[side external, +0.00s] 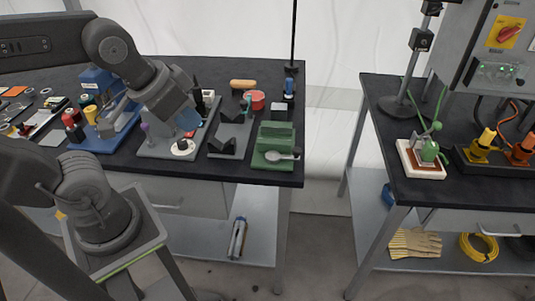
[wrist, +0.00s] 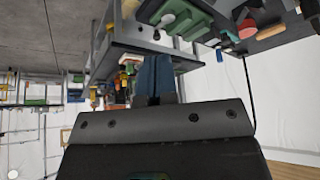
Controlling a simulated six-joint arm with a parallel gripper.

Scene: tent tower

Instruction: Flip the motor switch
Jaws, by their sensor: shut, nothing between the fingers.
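A red rotary switch (side external: 509,33) on a yellow plate is on the grey cabinet (side external: 478,45) at the upper right of the side view. A green lever device (side external: 427,150) on a white-edged base stands on the right table. No readable label shows which one is the motor switch. My gripper (side external: 188,120) is over the left table, far left of both, above a grey plate with a white round part (side external: 183,147). Its blue fingers, also in the wrist view (wrist: 155,75), are together and hold nothing.
The left table (side external: 230,175) carries a green block with a spoon (side external: 275,150), a red bowl (side external: 256,99), a blue rack (side external: 105,105) and a thin black pole (side external: 293,40). A gap separates it from the right table (side external: 385,115), which also holds yellow and orange plugs (side external: 482,147).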

